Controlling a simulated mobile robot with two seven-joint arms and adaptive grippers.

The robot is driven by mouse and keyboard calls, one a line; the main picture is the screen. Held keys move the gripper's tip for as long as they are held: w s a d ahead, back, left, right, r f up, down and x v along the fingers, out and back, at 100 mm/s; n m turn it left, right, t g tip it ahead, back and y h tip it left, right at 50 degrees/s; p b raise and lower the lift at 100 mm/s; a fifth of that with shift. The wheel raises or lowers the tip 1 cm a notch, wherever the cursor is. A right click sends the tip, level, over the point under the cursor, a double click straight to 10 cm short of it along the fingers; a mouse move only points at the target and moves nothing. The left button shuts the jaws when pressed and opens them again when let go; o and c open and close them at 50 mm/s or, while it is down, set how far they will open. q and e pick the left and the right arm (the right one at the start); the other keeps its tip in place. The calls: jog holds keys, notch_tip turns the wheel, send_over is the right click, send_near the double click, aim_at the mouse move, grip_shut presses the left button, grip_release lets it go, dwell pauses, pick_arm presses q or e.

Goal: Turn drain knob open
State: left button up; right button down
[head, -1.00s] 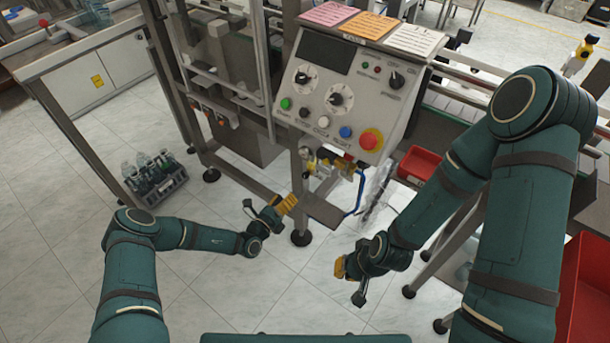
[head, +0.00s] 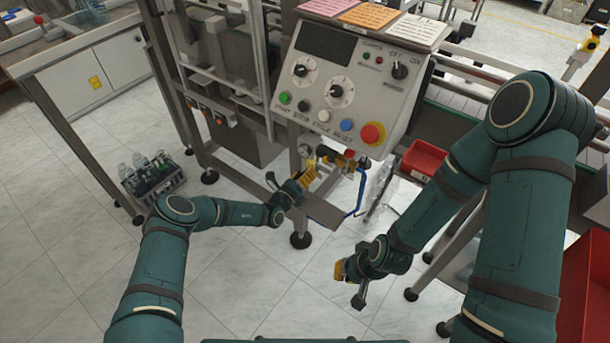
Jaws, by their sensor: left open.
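Below the control panel, a small cluster of brass-coloured fittings (head: 343,161) sits on the machine's frame, with a small red part (head: 349,153) on top and a round gauge (head: 304,151) at its left. The drain knob is too small to single out among these fittings. My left gripper (head: 309,171), with yellow fingers, is open just below the gauge and left of the fittings. It overlaps the frame post, and I cannot tell whether it touches anything. My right gripper (head: 340,271) hangs low over the floor, away from the fittings; its finger gap is not clear.
The control panel (head: 317,88) with dials and coloured buttons overhangs the fittings. A blue hose (head: 361,190) loops down at their right. A metal shelf (head: 325,211) lies below. A red bin (head: 424,159) stands to the right. A bottle crate (head: 155,185) sits on the floor at left.

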pick_arm(q)
grip_shut()
jog(key=m+p, duration=0.2)
jog(key=m, duration=0.1)
jog(key=shift+r+m, duration=0.1)
jog(key=shift+m, duration=0.3)
jog(key=m+p, duration=0.1)
jog(key=m, duration=0.4)
jog(key=shift+m+p, duration=0.3)
jog(key=shift+p, duration=0.05)
jog(key=m+p, duration=0.1)
jog(key=m, duration=0.3)
jog(key=shift+m+h, duration=0.4)
jog(key=shift+m+p, duration=0.75)
jog(key=shift+m, duration=1.45)
